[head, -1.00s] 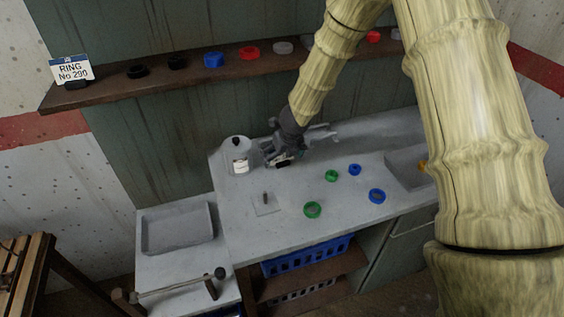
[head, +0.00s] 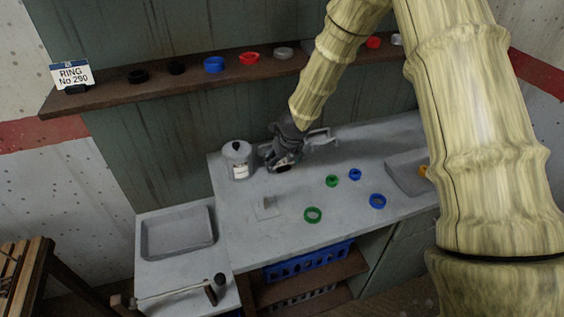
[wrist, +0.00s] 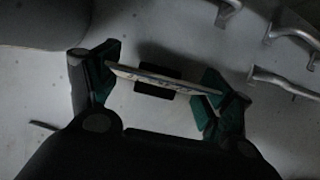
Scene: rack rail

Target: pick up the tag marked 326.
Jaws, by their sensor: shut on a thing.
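In the wrist view, a thin pale tag (wrist: 190,85) with blue print stands between my fingers, seen almost edge-on. Its number is not legible at this angle. A small dark block (wrist: 156,90) sits at the tag's middle. My gripper (wrist: 163,80) is shut on the tag, with one green finger pad at each end of it. In the head view, my gripper (head: 280,166) is low over the back of the grey bench, just right of the lidded jar. The tag cannot be made out there.
The lidded jar (head: 238,163) stands close on the left. Green rings (head: 313,215) and blue rings (head: 377,201) lie in front on the bench (head: 285,235). A small plate with a peg (head: 267,207) is nearby. The shelf (head: 130,91) behind holds several rings and a "RING No 290" sign (head: 73,75).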

